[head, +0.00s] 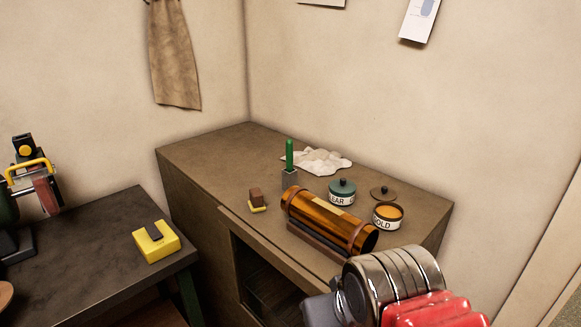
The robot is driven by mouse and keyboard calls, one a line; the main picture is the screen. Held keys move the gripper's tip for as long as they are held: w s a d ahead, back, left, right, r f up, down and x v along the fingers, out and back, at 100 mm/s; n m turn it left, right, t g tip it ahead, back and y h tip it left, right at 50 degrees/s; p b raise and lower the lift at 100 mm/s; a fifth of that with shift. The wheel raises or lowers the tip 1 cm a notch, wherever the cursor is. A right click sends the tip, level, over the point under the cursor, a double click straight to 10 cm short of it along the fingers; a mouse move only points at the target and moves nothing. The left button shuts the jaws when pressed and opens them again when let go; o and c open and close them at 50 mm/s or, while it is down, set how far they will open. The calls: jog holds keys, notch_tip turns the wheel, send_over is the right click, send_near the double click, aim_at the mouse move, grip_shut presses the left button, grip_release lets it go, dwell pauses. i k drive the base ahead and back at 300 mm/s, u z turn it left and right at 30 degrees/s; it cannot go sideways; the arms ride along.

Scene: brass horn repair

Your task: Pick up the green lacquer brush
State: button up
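The green lacquer brush (289,154) stands upright on top of the brown cabinet, its green handle pointing up. Its lower end is hidden in a small grey holder (290,180). Part of my arm, with metal rings and a red section, enters at the lower right, in front of the cabinet. A grey part of my arm runs off the bottom edge. My gripper's fingers do not show, so I cannot see what they hold. Nothing of mine touches the brush.
An amber cylinder (322,214) lies on the cabinet (205,160) in front of the brush. A crumpled white cloth (318,161) lies behind it. A green-lidded jar (342,192) and an open gold jar (387,216) stand right. A small brown block (256,197) sits left. The cabinet's back left is bare.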

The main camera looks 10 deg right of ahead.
aim_at(289, 143)
jog(key=k, duration=1.3)
jog(key=u, duration=0.55)
jog(key=i, duration=0.9)
jog(key=u, duration=0.65)
jog(key=i, duration=1.8)
jog(key=z, duration=0.5)
